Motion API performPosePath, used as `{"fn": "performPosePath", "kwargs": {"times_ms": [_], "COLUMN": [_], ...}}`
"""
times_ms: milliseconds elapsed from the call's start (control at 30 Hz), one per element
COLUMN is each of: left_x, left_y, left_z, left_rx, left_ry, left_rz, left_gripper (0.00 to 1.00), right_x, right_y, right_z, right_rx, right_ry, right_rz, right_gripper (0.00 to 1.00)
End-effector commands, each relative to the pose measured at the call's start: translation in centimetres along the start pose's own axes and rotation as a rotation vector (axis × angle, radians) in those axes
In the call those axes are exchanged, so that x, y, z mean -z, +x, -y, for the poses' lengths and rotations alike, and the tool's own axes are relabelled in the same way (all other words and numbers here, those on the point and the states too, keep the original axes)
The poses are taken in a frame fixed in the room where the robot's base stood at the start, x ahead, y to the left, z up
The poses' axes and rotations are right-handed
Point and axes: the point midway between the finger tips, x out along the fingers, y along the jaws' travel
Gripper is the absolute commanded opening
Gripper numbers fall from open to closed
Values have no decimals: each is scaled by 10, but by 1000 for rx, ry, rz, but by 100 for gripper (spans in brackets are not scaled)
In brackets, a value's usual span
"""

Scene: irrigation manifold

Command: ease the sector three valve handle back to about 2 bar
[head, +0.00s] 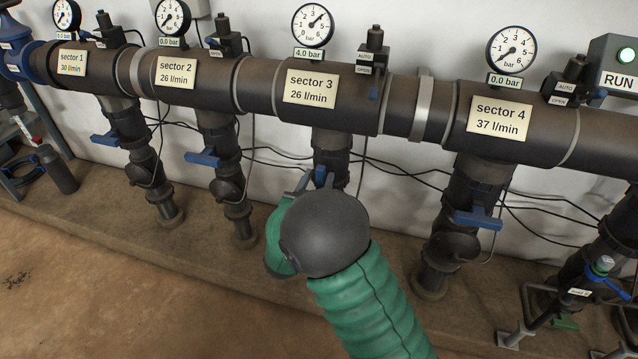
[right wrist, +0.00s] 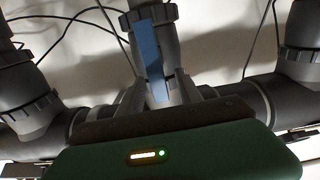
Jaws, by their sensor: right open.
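The sector 3 valve handle (head: 321,177) is blue and sits on the pipe under the sector 3 label (head: 311,89). In the right wrist view the handle (right wrist: 151,58) is a blue bar lined up along its pipe. My right gripper (head: 309,182) is at the handle, mostly hidden behind my dark wrist. Its two fingers (right wrist: 158,95) stand apart, with the handle's end between them; I cannot tell whether they touch it. The sector 3 gauge (head: 313,25) has a display (head: 308,54) reading 4.0 bar. My left gripper is out of view.
Blue handles of sector 1 (head: 104,138), sector 2 (head: 203,159) and sector 4 (head: 478,219) sit crosswise on their pipes. Black cables (head: 400,170) hang along the wall. A RUN box (head: 616,65) with a green light is at right.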

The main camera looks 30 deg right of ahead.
Motion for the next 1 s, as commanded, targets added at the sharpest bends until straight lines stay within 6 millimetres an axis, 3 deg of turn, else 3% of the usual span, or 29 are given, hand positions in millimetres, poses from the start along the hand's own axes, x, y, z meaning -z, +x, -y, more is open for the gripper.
{"fn": "performPosePath", "kwargs": {"times_ms": [100,367,700,1000], "left_x": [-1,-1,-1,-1], "left_y": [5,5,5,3], "left_z": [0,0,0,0], "left_rx": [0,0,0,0], "left_ry": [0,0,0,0], "left_rz": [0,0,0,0], "left_gripper": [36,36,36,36], "right_x": [-1,1,1,1], "right_y": [12,14,14,14], "right_z": [-1,0,0,1], "right_rx": [-1,0,1,1], "right_ry": [1,0,0,-5], "right_rz": [0,0,0,1], "right_gripper": [42,42,0,0]}}
